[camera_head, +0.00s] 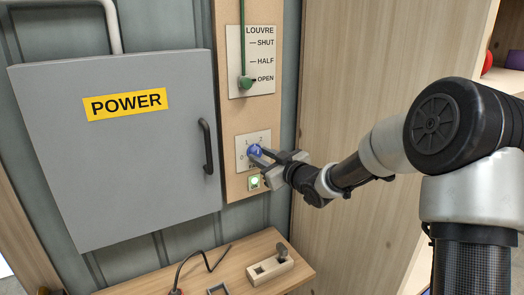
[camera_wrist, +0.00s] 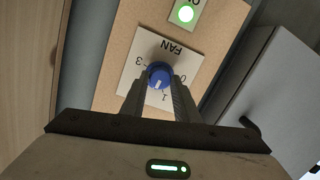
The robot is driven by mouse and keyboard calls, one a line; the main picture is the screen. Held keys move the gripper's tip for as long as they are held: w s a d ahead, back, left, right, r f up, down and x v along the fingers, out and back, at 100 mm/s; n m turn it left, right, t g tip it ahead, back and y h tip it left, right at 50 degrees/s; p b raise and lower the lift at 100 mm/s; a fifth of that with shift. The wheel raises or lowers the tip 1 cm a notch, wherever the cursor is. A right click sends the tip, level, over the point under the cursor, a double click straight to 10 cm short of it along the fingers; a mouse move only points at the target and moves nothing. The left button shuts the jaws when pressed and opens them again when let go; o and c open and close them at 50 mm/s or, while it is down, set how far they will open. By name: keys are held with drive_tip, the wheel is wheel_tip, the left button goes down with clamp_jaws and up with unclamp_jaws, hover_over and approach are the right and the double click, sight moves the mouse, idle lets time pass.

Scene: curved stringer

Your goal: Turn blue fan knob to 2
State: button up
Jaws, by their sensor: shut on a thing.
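The blue fan knob (camera_head: 255,151) sits on a white dial plate (camera_head: 241,143) on the wooden panel. My gripper (camera_head: 264,157) reaches it from the right and is shut on it. In the wrist view, where the dial appears upside down, the two fingers of my gripper (camera_wrist: 160,93) lie on either side of the blue knob (camera_wrist: 160,73). Its white pointer line points down, near the 1 and slightly to its left. The 2 is hidden in the wrist view but shows at the dial's upper right in the head view.
A green light (camera_head: 254,182) glows just below the dial. A louvre plate (camera_head: 262,85) with a green lever stands above it. The grey POWER box (camera_head: 120,170) with a black handle (camera_head: 206,146) is close on the left. A wooden shelf (camera_head: 225,272) with a switch block lies below.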

drive_tip(key=m+p, duration=0.2)
drive_tip(key=m, duration=0.1)
drive_tip(key=shift+d+r+y, duration=0.1)
drive_tip(key=shift+y, duration=0.2)
drive_tip(key=shift+m+p, duration=0.55)
drive_tip(key=shift+m, duration=0.55)
drive_tip(key=o, duration=1)
drive_tip(key=shift+o, duration=0.2)
drive_tip(key=v, duration=1.7)
drive_tip(key=shift+d+f, duration=0.2)
drive_tip(key=shift+d, duration=0.05)
